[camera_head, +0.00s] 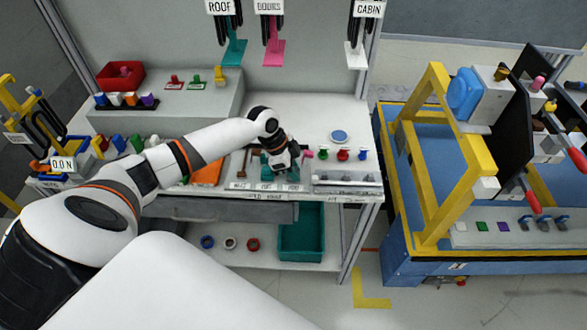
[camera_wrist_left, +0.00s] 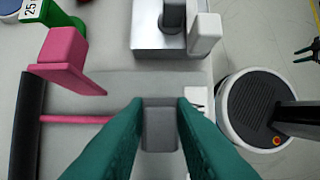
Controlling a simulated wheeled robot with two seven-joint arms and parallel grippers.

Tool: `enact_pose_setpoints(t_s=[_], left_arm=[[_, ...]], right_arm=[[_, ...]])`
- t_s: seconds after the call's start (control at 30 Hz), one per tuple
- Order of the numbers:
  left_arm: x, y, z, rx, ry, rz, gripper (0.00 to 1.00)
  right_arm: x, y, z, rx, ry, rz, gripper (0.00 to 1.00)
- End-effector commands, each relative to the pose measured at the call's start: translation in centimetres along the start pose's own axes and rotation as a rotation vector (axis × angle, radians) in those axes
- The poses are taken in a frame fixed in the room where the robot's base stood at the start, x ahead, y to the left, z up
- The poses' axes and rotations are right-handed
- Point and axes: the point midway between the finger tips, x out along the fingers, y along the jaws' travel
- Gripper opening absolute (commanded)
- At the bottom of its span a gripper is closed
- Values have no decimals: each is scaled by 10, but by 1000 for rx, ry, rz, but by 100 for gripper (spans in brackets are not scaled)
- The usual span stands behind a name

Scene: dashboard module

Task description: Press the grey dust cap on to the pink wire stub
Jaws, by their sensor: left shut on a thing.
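My left gripper (camera_head: 282,168) is over the front of the grey workbench in the head view. In the left wrist view its teal fingers (camera_wrist_left: 160,112) are shut on a grey block, the dust cap (camera_wrist_left: 160,128). A thin pink wire stub (camera_wrist_left: 75,119) comes out of a black sleeve (camera_wrist_left: 28,125) at the left and runs right towards the left finger. Its right end meets the finger's edge, so I cannot tell where it ends. The cap is to the right of the visible wire, and I see no contact between them. My right gripper is not in view.
A pink connector block (camera_wrist_left: 65,52) stands just above the wire in the left wrist view. A metal block with a grey post (camera_wrist_left: 172,45) stands at the top. Red (camera_head: 343,154) and blue pieces stand to the gripper's right. A teal bin (camera_head: 301,235) is on the lower shelf.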

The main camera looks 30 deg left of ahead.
Motion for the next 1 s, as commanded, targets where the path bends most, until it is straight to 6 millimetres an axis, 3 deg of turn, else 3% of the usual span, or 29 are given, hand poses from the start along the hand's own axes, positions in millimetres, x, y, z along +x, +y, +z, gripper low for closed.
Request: enact_pose_setpoints(t_s=[0.13,0.17,0.3,0.67,0.77,1.0], left_arm=[[5,0,-2,0,1,-1,0],[4,0,-2,0,0,0,27],[3,0,-1,0,0,0,48],[-3,1,-2,0,0,2,48],[-16,1,-2,2,0,2,48],[-68,1,-2,2,0,5,48]], right_arm=[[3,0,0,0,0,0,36],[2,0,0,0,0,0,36],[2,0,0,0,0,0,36],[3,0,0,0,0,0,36],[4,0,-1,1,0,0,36],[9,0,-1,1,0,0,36]])
